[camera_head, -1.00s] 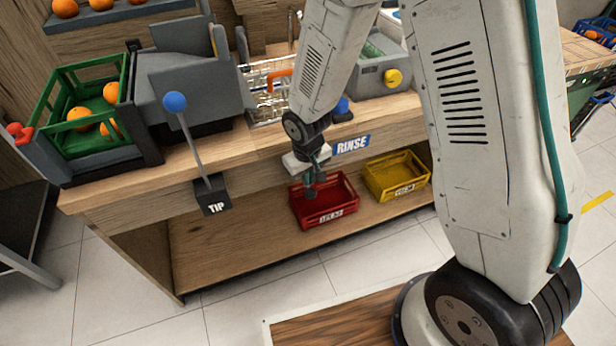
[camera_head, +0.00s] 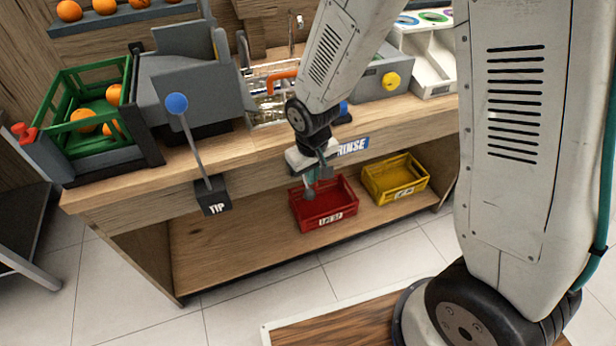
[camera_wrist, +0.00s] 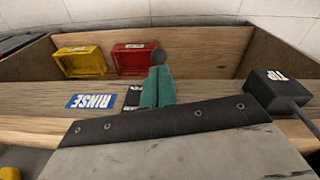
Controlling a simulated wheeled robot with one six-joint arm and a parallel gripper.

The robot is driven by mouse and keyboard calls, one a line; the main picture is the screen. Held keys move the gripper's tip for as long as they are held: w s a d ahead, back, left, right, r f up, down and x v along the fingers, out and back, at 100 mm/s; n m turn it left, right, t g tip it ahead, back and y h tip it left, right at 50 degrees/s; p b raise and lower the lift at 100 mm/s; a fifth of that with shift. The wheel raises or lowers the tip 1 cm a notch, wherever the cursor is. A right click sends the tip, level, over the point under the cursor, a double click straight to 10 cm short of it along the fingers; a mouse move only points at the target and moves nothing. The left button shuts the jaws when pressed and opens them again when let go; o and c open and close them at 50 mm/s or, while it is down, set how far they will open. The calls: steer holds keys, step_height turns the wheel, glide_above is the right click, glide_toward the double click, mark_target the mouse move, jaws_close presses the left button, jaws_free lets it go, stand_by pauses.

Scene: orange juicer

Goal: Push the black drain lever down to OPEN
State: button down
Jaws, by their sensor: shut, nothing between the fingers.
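A dark round knob (camera_wrist: 158,57), which looks like the end of the drain lever, shows in the wrist view just past my gripper's fingertips. In the head view a dark rounded end (camera_head: 308,195) shows below my gripper, in front of the red crate. My gripper (camera_wrist: 158,76) has its teal fingers shut together, with nothing between them. In the head view my gripper (camera_head: 322,172) is at the counter's front face, left of the RINSE label. A black plate (camera_wrist: 132,97) with white lettering is partly hidden behind the fingers. I cannot tell whether fingers and knob touch.
The TIP box (camera_head: 212,196) with its blue-knobbed lever (camera_head: 177,104) stands left of my gripper. The RINSE label (camera_head: 354,147) is right. A red crate (camera_head: 325,203) and yellow crate (camera_head: 395,178) sit on the lower shelf. Floor in front is open.

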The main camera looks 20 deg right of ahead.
steer(key=s+r, duration=0.2)
steer(key=r, duration=0.1)
steer(key=shift+s, duration=0.35)
steer(key=shift+f, duration=0.1)
steer(key=s+d+r+m, duration=0.1)
steer(key=s+d+r, duration=0.4)
steer(key=s+r, duration=0.5)
steer(key=s+d+r+m, duration=0.2)
steer(key=s+d+r, duration=0.3)
steer(key=s+r, duration=0.5)
step_height(320, 180, up, 3)
steer(key=shift+s+d+r, duration=0.15)
steer(key=shift+d, duration=0.2)
